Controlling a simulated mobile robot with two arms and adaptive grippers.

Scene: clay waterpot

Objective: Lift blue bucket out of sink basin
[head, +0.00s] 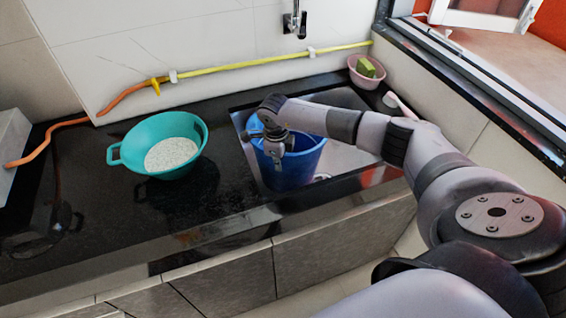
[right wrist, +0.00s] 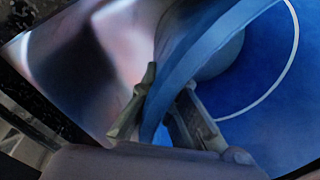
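The blue bucket (head: 292,172) stands roughly upright within the sink basin (head: 345,158), right of the teal colander. Whether its base touches the basin floor cannot be told. My right gripper (head: 276,147) is at the bucket's near-left rim, with its arm reaching over from the right. In the right wrist view, its two fingers (right wrist: 168,108) lie on either side of the bucket's rim and wall (right wrist: 190,55), which fills the gap between them; it looks shut on the wall. The inside of the bucket (right wrist: 258,75) shows a thin pale curved line. My left gripper is out of view.
A teal colander (head: 134,140) with pale grains stands on the black counter (head: 90,225) to the left. A pink bowl (head: 357,78) with a green sponge (head: 366,67) sits at the back right corner.

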